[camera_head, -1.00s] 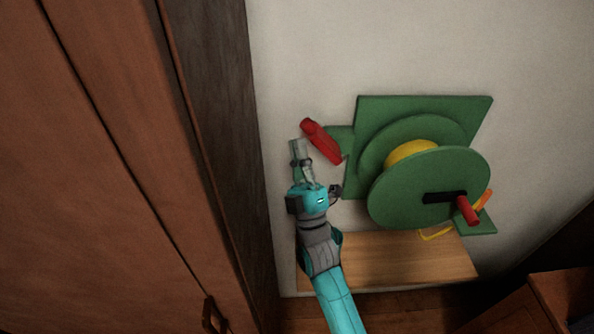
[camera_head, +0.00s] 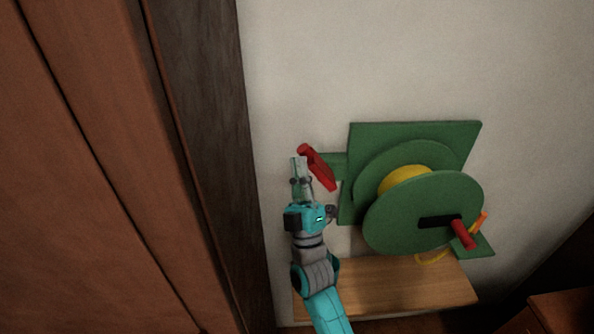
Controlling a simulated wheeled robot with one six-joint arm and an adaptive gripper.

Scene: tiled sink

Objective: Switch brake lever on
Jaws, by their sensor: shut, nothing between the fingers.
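The red brake lever (camera_head: 317,168) sticks out at the left side of a green winch (camera_head: 415,215), tilted with its upper end to the left. The winch has two green discs, a yellow drum (camera_head: 403,179) between them and a black crank with a red handle (camera_head: 462,235). My gripper (camera_head: 298,161) points up and is shut and empty. Its tips are just left of the lever's upper part in the picture. I cannot tell whether they touch the lever.
A brown wooden cabinet (camera_head: 90,170) with a dark side panel stands close on the left of my arm. A wooden shelf (camera_head: 385,287) lies below the winch. A pale wall is behind. Wooden furniture (camera_head: 560,312) is at the lower right.

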